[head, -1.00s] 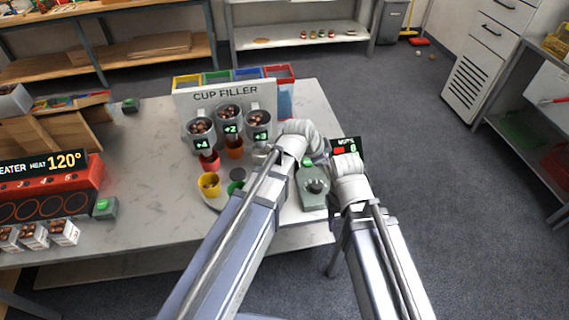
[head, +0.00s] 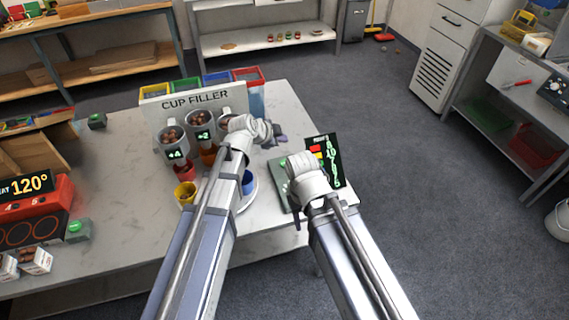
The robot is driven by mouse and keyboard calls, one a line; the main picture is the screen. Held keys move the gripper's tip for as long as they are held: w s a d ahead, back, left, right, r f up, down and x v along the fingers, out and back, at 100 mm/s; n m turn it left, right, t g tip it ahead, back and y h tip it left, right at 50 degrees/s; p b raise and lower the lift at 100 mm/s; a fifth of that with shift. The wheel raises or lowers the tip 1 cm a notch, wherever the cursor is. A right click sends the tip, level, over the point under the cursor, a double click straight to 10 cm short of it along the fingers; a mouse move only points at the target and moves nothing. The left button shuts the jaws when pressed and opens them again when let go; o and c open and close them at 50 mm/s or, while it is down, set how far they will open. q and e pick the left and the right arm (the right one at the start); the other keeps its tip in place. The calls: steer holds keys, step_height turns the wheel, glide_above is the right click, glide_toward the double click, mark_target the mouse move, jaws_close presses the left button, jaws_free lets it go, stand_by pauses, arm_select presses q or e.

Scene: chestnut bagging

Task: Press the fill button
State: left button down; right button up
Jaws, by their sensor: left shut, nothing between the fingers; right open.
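A grey-green control box (head: 279,178) stands at the table's right edge, with a green button (head: 283,162) on its far part. My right arm's wrist covers much of the box. My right gripper (head: 297,214) is low over the box's near side, mostly hidden behind its wrist; it is open. My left gripper (head: 280,138) is shut and empty, beyond the box and right of the cup filler (head: 195,101). The filler's chestnut hoppers (head: 172,141) show +4 and +2; the third is partly covered by my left wrist. I cannot tell whether either gripper touches the box.
A black display (head: 325,160) with several coloured rows stands just right of the box. Red (head: 184,172), yellow (head: 186,193) and blue (head: 248,182) cups stand below the filler. Other green-button boxes are at the back left (head: 97,120) and by the heater (head: 78,230).

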mark_target(282, 165)
arm_select(q)
steer(key=shift+f+b, duration=4.15)
steer(key=shift+f, duration=0.15)
steer(key=shift+f+b, duration=0.4)
steer(key=shift+f+b, duration=0.35)
steer(key=shift+r, duration=0.15)
steer(key=shift+r+p, duration=0.65)
steer(key=shift+p, duration=0.2)
step_height(282, 165, up, 5)
steer(key=p, duration=0.5)
steer(key=shift+r, duration=0.1)
